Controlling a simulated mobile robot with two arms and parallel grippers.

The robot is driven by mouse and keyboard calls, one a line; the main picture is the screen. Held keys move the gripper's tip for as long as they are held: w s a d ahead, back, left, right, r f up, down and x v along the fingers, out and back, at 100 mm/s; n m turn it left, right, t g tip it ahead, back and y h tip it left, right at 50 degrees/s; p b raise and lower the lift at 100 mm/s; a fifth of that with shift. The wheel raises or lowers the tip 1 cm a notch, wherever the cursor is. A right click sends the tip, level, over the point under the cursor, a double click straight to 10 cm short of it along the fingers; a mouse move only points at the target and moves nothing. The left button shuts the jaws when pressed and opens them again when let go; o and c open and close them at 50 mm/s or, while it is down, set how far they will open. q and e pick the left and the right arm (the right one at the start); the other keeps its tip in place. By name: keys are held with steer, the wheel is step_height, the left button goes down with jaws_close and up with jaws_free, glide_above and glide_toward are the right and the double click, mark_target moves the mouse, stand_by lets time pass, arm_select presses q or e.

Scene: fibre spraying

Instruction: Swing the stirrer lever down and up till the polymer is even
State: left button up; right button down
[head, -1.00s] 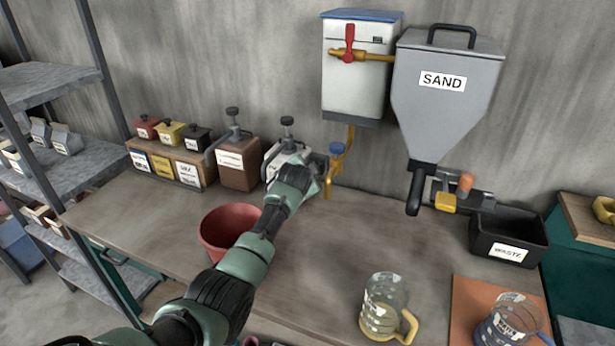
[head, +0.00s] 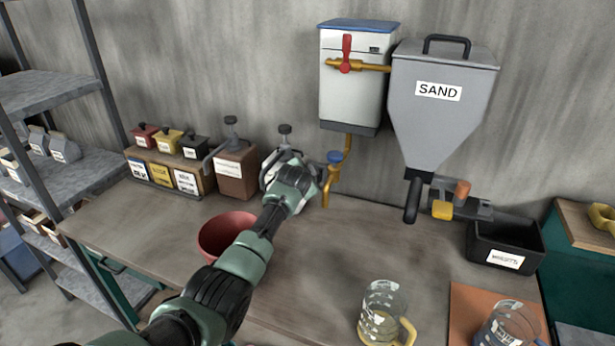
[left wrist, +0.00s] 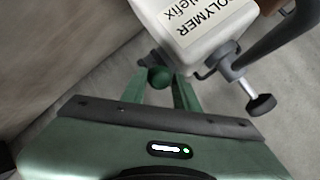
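The polymer container (head: 270,168) is a white box on the back of the bench, with a dark pump knob on top. Its "POLYMER" label (left wrist: 199,20) faces the left wrist view. My left gripper (head: 312,172) is in front of it and hides much of it in the head view. The rest of the lever is mostly hidden. My right gripper is not in view.
A red bowl (head: 220,232) stands under my left forearm. A brown pump container (head: 236,172) is left of the polymer; a brass tap (head: 331,185) is close on the right. A glass jug (head: 380,312) is at the front. The sand hopper (head: 440,110) hangs at right.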

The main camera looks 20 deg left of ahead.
arm_select(q)
steer(key=shift+o, duration=0.4)
steer(key=shift+w+a+r, duration=0.25)
steer(key=shift+w+r, duration=0.1)
steer(key=shift+r, duration=0.35)
steer(key=shift+d+f, duration=0.15)
steer(key=shift+f, duration=0.05)
steer(key=shift+s+d+r, duration=0.1)
steer(key=shift+s+r, duration=0.05)
steer(key=shift+s, duration=0.35)
steer(key=b+v, duration=0.1)
steer(key=v, duration=0.5)
steer(key=shift+s, duration=0.3)
steer(key=shift+r, duration=0.1)
steer(key=shift+d, duration=0.1)
